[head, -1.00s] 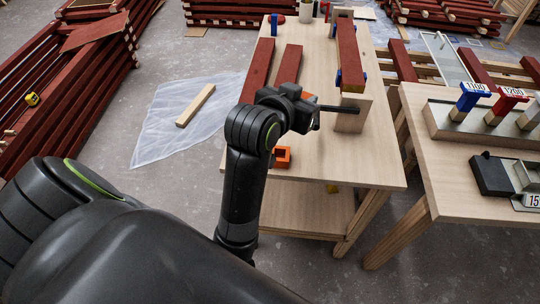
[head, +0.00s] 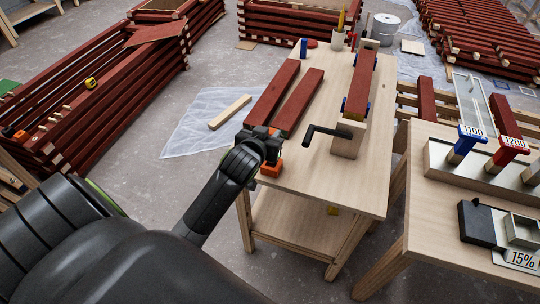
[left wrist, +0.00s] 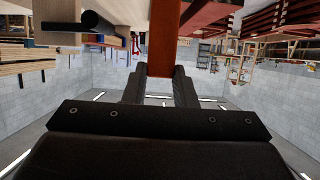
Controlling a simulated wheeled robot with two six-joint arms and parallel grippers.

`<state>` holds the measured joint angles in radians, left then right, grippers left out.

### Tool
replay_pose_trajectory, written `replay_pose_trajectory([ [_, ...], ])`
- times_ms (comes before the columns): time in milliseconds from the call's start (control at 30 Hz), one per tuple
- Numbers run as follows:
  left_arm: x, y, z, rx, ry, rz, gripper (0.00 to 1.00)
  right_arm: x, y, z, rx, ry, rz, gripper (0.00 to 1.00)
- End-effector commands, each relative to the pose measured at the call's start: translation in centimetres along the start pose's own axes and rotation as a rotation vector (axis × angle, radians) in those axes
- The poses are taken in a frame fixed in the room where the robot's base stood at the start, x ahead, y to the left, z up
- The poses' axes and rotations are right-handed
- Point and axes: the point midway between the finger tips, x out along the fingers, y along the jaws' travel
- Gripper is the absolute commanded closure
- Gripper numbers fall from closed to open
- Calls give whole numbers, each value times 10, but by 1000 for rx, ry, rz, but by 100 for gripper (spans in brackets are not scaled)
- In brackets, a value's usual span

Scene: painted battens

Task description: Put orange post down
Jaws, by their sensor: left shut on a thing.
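My left gripper (head: 263,146) is at the near left corner of the wooden workbench (head: 330,190), in front of the two red battens lying there. In the left wrist view its two fingers (left wrist: 160,90) are shut on the orange post (left wrist: 163,55), whose far end meets a dark red surface. In the head view an orange piece (head: 271,169) shows just below the gripper at the bench edge. The gripper hides much of it, and I cannot tell whether it rests on the top. My right gripper is not in view.
Two red battens (head: 298,103) lie behind the gripper. A black crank handle (head: 325,132) sticks out left from a wooden block (head: 348,138) carrying another red batten (head: 360,85). The bench's front right is clear.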

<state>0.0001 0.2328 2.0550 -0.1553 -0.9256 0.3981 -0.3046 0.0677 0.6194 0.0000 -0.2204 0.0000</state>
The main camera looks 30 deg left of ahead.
Motion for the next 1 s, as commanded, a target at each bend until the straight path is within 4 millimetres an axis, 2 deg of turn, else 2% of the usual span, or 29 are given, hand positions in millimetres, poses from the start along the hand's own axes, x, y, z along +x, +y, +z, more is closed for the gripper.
replay_pose_trajectory([
  [33, 4, 0, 11, -1, -4, 0, 100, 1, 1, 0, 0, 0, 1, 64],
  [233, 11, 1, 28, 0, -1, 1, 100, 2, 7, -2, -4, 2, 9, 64],
  [467, 23, 0, 60, -1, -11, -2, 100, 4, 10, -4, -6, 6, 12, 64],
  [700, 24, 0, 66, -5, -17, -1, 100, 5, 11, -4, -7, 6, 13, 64],
  [733, 24, 0, 66, -6, -18, 0, 73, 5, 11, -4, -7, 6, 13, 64],
  [867, 24, 1, 64, -4, -13, 0, 56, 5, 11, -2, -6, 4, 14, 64],
  [1000, 24, 1, 62, -2, -7, 1, 54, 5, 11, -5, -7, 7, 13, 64],
])
